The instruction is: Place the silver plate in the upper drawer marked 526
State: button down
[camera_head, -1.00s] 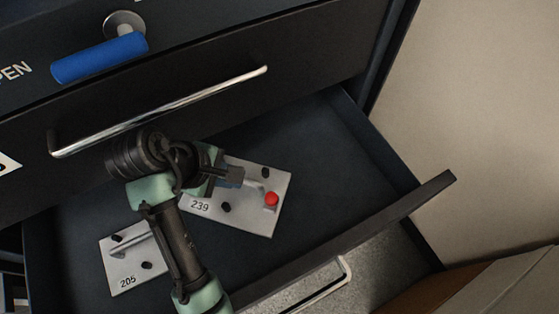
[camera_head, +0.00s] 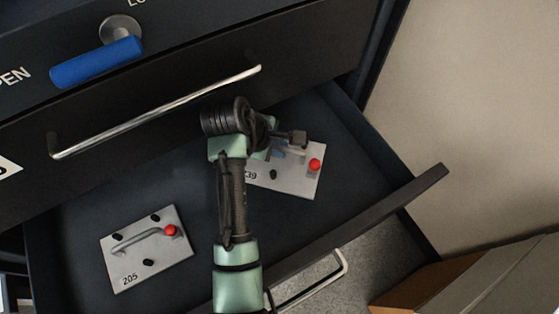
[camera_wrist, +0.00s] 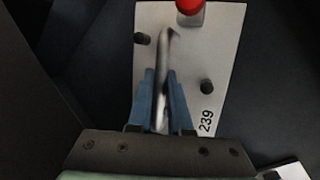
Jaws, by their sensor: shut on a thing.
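A silver plate marked 239 (camera_head: 298,182) is inside the open drawer (camera_head: 345,150), toward its right side. It has a bar handle, dark knobs and a red knob. My gripper (camera_head: 288,146) is shut on its handle; the wrist view shows blue fingers (camera_wrist: 161,88) on both sides of the handle, with the plate (camera_wrist: 215,50) beyond. I cannot tell whether the plate is clear of the drawer floor. A second silver plate marked 205 (camera_head: 180,249) lies at the drawer's left. No 526 mark is readable in these views.
Above is a closed drawer front with a long metal handle (camera_head: 150,115). Higher up is a blue lever (camera_head: 97,62). A white label (camera_head: 6,167) is cut off at the left edge. A cardboard box (camera_head: 470,275) stands at the lower right.

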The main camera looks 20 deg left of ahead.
aim_at(276, 163)
notch_tip(276, 163, down, 8)
jog(key=shift+w+r, duration=0.1)
jog(key=shift+r, duration=0.1)
jog(key=c, duration=0.8)
grip_release()
jog(key=shift+f, duration=0.15)
jog(key=shift+c, duration=0.2)
jog(key=v, duration=1.1)
jog(key=shift+p, duration=0.3)
jog(key=shift+s+a+r, duration=0.1)
jog(key=shift+s+r, duration=0.25)
jog(key=shift+r, duration=0.15)
